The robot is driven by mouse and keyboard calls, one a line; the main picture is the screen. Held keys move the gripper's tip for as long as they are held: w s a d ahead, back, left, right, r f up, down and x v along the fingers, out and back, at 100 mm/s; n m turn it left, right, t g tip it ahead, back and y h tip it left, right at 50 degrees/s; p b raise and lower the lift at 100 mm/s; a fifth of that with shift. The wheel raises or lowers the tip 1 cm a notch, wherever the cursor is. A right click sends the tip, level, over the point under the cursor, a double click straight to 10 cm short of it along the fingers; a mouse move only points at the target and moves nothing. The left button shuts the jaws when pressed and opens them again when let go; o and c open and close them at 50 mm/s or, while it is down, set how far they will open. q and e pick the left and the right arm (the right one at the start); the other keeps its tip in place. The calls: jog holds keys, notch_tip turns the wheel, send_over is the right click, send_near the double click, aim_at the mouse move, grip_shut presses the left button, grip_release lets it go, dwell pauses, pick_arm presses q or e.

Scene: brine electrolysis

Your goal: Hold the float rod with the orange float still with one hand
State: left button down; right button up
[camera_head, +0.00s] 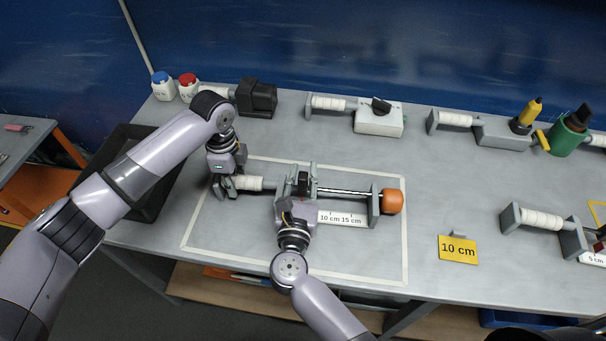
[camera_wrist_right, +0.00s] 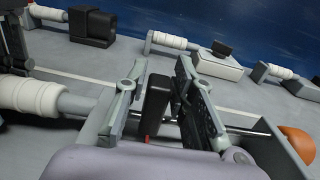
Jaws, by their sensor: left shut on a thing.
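The float rod (camera_head: 347,193) is a thin metal rod running through a grey bracket to the orange float (camera_head: 392,202) at its right end. The float also shows at the right edge of the right wrist view (camera_wrist_right: 298,143). A white-wrapped handle (camera_head: 249,184) extends from the left end of this device. My left gripper (camera_head: 226,187) is shut on the handle's left end. My right gripper (camera_head: 298,180) is over the device, its fingers apart on either side of an upright black block (camera_wrist_right: 157,103). I cannot tell whether either finger touches the block.
A white label (camera_head: 342,218) reads 10 cm and 15 cm. A yellow 10 cm card (camera_head: 457,250) lies right of the white taped outline. Another handled device (camera_head: 540,219) stands farther right. Several devices and two bottles line the back. A dark tray (camera_head: 150,208) is beneath my left arm.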

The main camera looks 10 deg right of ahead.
grip_shut()
dwell(0.3)
jog(key=d, duration=0.2)
jog(key=s+d, duration=0.1)
jog(key=d, duration=0.1)
jog(key=s+d, duration=0.1)
jog(key=d, duration=0.2)
jog(key=shift+o, duration=2.2)
grip_release()
jog(key=shift+a, duration=0.1)
